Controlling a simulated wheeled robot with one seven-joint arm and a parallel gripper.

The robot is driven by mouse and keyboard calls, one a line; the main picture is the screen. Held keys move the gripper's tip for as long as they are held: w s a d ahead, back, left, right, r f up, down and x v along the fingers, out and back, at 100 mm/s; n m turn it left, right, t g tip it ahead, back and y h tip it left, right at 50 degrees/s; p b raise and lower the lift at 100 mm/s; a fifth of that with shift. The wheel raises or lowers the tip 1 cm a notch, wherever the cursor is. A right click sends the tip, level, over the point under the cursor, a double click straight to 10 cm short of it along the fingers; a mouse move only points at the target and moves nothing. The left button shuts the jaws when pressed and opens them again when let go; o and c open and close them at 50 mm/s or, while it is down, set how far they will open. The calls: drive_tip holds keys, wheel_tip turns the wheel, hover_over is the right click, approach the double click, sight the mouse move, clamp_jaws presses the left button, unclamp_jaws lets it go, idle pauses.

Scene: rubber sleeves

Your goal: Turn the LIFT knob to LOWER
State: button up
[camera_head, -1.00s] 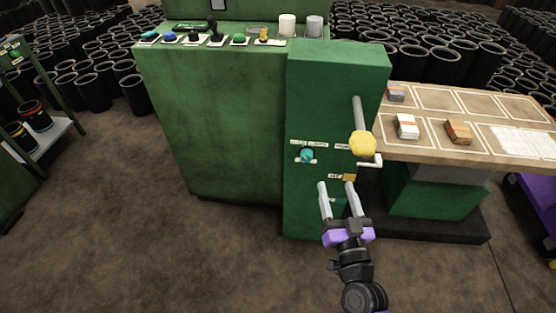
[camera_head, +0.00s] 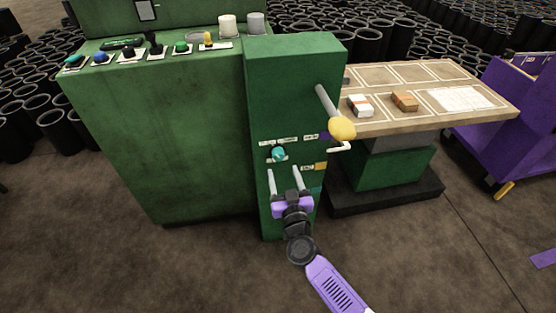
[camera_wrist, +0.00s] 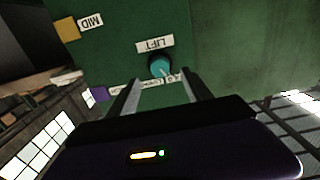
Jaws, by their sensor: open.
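The LIFT knob (camera_head: 278,154) is a round teal knob on the front of the green cabinet (camera_head: 292,90). In the wrist view the knob (camera_wrist: 160,66) sits beside a LIFT label (camera_wrist: 155,43), which appears upside down. A pale mark shows at the knob's lower right edge. Small white labels flank it, too small to read. My gripper (camera_head: 284,170) is open and empty, its two fingers pointing up at the panel just below the knob. In the wrist view the fingers lie on either side below the knob, apart from it.
A lever with a yellow ball end (camera_head: 341,128) sticks out right of the knob, above a white hook-like handle (camera_head: 339,148). A wooden table (camera_head: 440,118) with a few blocks stands at the right. A green console (camera_head: 160,130) adjoins at the left. The floor in front is clear.

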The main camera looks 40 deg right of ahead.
sight(279, 158)
drive_tip(key=b+x, duration=0.2)
drive_tip(key=x, duration=0.4)
drive_tip(key=shift+w+d, duration=0.25)
drive_tip(key=shift+w, duration=0.05)
drive_tip(key=shift+c, duration=0.5)
